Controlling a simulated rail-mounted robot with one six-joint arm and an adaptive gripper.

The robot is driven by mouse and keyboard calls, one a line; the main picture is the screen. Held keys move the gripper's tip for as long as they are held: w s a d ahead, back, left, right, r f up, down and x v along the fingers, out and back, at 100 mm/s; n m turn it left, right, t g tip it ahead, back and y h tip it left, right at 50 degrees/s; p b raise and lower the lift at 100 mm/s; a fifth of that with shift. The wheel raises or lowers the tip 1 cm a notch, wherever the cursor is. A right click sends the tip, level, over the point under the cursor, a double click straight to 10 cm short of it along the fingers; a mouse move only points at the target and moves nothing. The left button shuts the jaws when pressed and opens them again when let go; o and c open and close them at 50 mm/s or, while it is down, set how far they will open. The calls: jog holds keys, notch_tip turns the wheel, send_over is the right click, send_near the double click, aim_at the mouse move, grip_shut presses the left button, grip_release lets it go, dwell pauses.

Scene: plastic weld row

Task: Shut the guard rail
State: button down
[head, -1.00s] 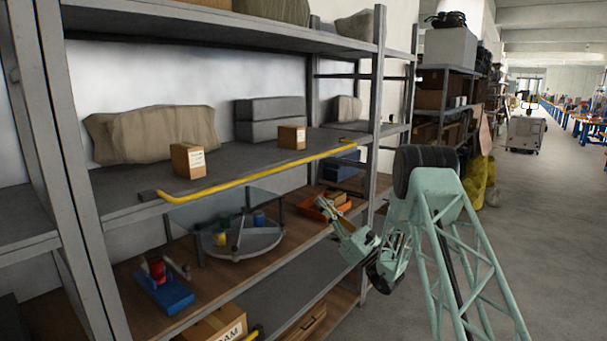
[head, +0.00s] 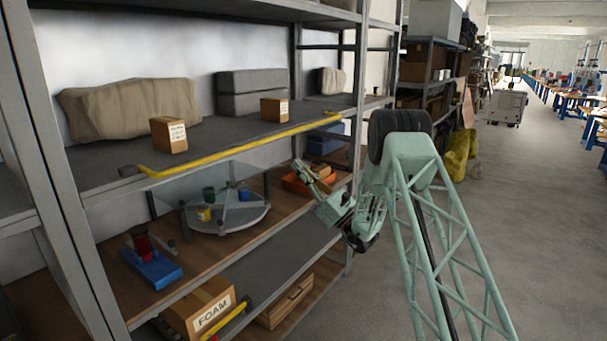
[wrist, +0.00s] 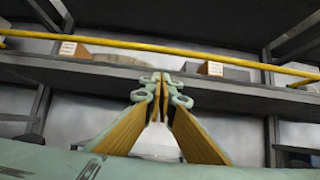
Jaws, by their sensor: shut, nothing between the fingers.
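The guard rail (head: 240,148) is a long yellow bar along the front of the middle shelf (head: 100,165). It runs level with the shelf's front edge, with a grey mount at its left end. In the wrist view the yellow bar (wrist: 150,48) crosses the upper part of the picture, above and beyond the fingertips. My gripper (head: 308,170) is in front of the rack, below the right part of the rail and apart from it. The fingers (wrist: 160,78) are shut with nothing held. The catch at the rail's right end is too small to make out.
Two small cartons (head: 169,135) (head: 274,110) and grey and beige bundles stand on the middle shelf. Below are a glass-topped turntable (head: 265,215), an orange tray (head: 296,183), a blue fixture (head: 155,270) and a FOAM box (head: 195,315). The aisle floor (head: 540,230) to the right is clear.

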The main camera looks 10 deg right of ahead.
jog(key=w+a+r+b, duration=0.1)
jog(key=w+a+r, duration=0.2)
jog(key=r, duration=0.4)
jog(key=shift+w+a+r, duration=0.2)
jog(key=shift+w+a, duration=0.15)
jog(key=shift+w, duration=0.15)
jog(key=shift+d+r, duration=0.1)
jog(key=shift+r, duration=0.05)
dwell(0.3)
jog(key=shift+s+r+g+h+p, duration=0.1)
jog(key=shift+r+g+h+p, duration=0.05)
jog(key=shift+g+h+p, duration=0.2)
